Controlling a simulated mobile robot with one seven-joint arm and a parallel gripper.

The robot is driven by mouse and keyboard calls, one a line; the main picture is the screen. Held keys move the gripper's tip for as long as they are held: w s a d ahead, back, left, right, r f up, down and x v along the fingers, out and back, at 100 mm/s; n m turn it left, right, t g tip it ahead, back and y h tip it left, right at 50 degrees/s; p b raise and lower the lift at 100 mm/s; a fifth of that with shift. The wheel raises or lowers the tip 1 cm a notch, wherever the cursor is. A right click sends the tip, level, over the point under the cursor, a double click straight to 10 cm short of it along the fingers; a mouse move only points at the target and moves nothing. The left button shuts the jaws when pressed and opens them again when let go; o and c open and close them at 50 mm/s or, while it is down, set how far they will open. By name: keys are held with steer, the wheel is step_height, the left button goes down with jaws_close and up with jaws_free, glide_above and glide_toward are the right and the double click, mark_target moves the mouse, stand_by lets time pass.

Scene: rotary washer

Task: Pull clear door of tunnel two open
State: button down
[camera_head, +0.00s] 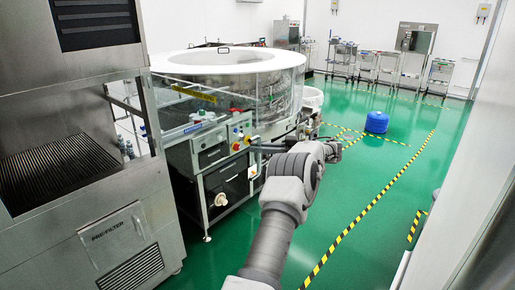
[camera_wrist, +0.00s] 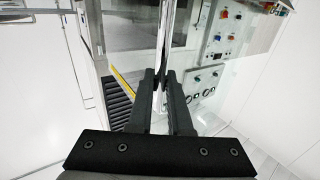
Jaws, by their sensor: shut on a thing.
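In the wrist view my gripper (camera_wrist: 162,76) has its two black fingers close together at the tips, shut on a thin upright metallic-looking strip (camera_wrist: 166,35). The strip looks like the edge or handle of the clear door; the pane is hard to make out. In the head view my arm reaches forward to the right side of the rotary washer (camera_head: 228,58), a round white-topped machine with clear side panels. I cannot tell which opening is tunnel two.
A control panel (camera_wrist: 215,50) with buttons is right of the fingers in the wrist view. A steel pre-filter cabinet (camera_head: 115,235) stands at the left of the head view. A blue drum (camera_head: 376,122) stands on the green floor, which is open to the right beside striped tape.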

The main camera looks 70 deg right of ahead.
steer(key=c, duration=0.8)
jaws_free()
steer(key=shift+w, duration=0.1)
steer(key=shift+c, duration=0.2)
steer(key=v, duration=0.7)
steer(key=shift+s, duration=0.3)
